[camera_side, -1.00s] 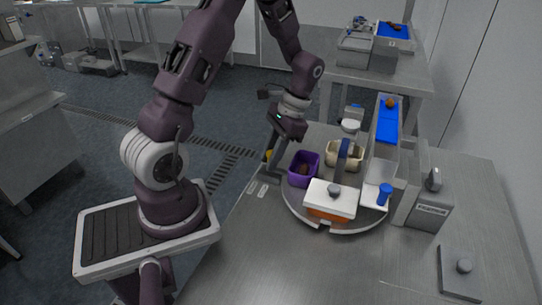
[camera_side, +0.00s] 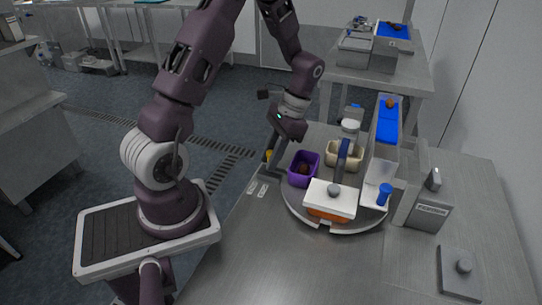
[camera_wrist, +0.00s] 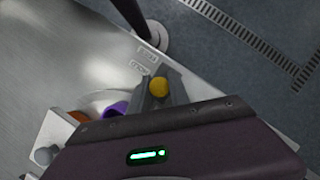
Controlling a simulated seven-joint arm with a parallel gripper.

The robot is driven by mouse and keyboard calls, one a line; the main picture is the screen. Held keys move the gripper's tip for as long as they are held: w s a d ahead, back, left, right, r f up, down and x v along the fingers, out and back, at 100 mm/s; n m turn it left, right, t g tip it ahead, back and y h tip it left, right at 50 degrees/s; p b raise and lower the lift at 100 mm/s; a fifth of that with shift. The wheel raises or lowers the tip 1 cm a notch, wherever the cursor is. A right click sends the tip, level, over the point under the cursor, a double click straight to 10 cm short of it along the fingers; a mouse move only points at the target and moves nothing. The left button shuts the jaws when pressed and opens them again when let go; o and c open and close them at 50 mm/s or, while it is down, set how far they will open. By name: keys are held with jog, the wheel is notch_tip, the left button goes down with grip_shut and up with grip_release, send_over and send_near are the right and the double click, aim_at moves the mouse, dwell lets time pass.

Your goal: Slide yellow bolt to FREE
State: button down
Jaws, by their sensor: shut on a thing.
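The yellow bolt's round knob (camera_wrist: 158,86) shows in the middle of the wrist view, at the grey fingers of my gripper (camera_wrist: 159,96). In the side view a small bit of the yellow knob (camera_side: 268,155) shows beside my gripper (camera_side: 272,158), near the table's left edge. My gripper is shut on the knob, and the fingers partly hide it. Two small pale labels (camera_wrist: 143,62) lie on the metal next to the bolt; their lettering is too small to read surely. The bolt's bar and track are mostly hidden by my gripper.
Just right of my gripper, a round turntable (camera_side: 292,207) carries a purple bin (camera_side: 303,180), a beige bin (camera_side: 332,160) and an orange bin under a white lid (camera_side: 330,197). A blue-lined chute (camera_side: 387,124) stands behind. The front of the steel table (camera_side: 260,250) is clear.

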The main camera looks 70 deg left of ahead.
jog(key=shift+s+a, duration=1.2)
jog(key=shift+a, duration=0.05)
jog(key=c, duration=1.4)
grip_release()
jog(key=shift+a, duration=0.1)
jog(key=shift+o, duration=0.2)
jog(key=v, duration=0.7)
jog(key=shift+r, duration=0.15)
